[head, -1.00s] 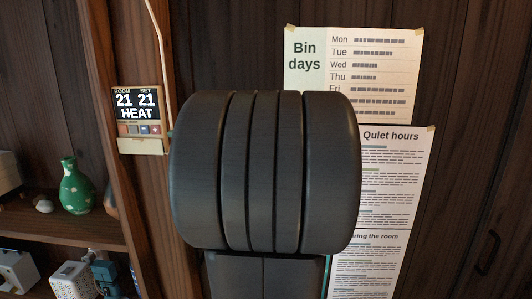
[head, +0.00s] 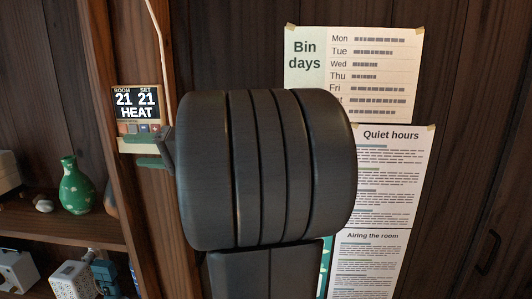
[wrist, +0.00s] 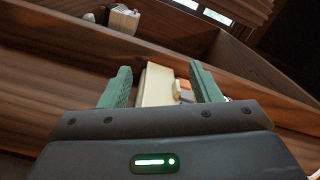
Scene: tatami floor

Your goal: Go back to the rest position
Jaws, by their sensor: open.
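My gripper (wrist: 160,78) is open, its two green fingers spread apart with nothing held between them. In the head view the thermostat (head: 137,103) reads room 21, set 21, HEAT. My large dark arm link fills the middle of the head view and hides the rest of the gripper.
A wooden shelf (head: 60,233) at left holds a green spotted vase (head: 76,188), a pebble and several small boxes below. A Bin days poster (head: 305,72) and a Quiet hours sheet (head: 393,175) hang on the dark wooden wall behind my arm.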

